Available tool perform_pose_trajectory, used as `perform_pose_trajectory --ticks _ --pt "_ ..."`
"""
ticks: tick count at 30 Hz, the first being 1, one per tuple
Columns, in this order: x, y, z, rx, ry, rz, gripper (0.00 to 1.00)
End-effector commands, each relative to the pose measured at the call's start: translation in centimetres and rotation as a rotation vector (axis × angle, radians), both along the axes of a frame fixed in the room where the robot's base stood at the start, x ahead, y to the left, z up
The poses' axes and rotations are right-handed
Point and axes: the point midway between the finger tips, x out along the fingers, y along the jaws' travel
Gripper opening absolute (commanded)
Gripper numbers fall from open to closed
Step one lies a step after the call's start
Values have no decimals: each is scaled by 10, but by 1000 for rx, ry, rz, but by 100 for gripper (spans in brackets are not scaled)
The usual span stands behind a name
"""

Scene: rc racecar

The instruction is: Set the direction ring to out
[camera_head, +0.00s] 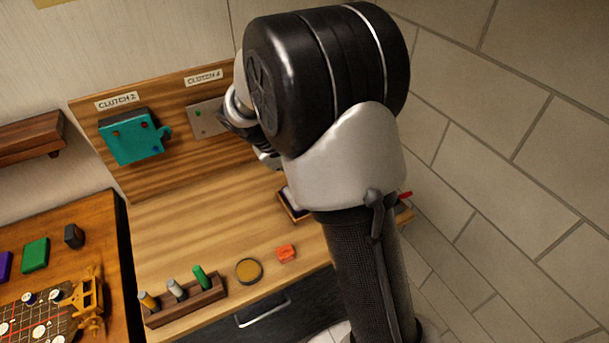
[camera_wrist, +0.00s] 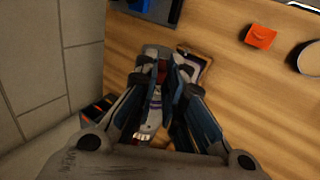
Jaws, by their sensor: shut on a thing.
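In the wrist view my gripper (camera_wrist: 160,72) is shut on a slim tool (camera_wrist: 152,118) with a pale grey body and a purple band. A dark red part shows between the fingertips. The tool lies lengthwise between the fingers, and its lower end is partly hidden by them. I cannot make out a direction ring or its marking.
A small wooden tray (camera_wrist: 207,68) is just right of the fingers. A dark box with red marks (camera_wrist: 92,112) stands at left by the tiled wall (camera_wrist: 45,70). An orange block (camera_wrist: 260,37) and a round dish (camera_head: 249,285) are nearby. A wooden rack (camera_head: 185,306) holds upright pieces.

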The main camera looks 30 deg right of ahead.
Motion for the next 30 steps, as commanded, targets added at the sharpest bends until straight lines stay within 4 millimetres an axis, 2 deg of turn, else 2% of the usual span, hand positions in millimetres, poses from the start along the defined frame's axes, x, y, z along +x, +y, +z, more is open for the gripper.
perform_pose_trajectory --ticks 13,14,22,30 --pt "0 0 0 -12 0 0 0" --pt "0 0 0 -12 0 0 12" --pt "0 1 0 -11 0 -1 30" --pt "0 1 0 -11 0 -1 30"
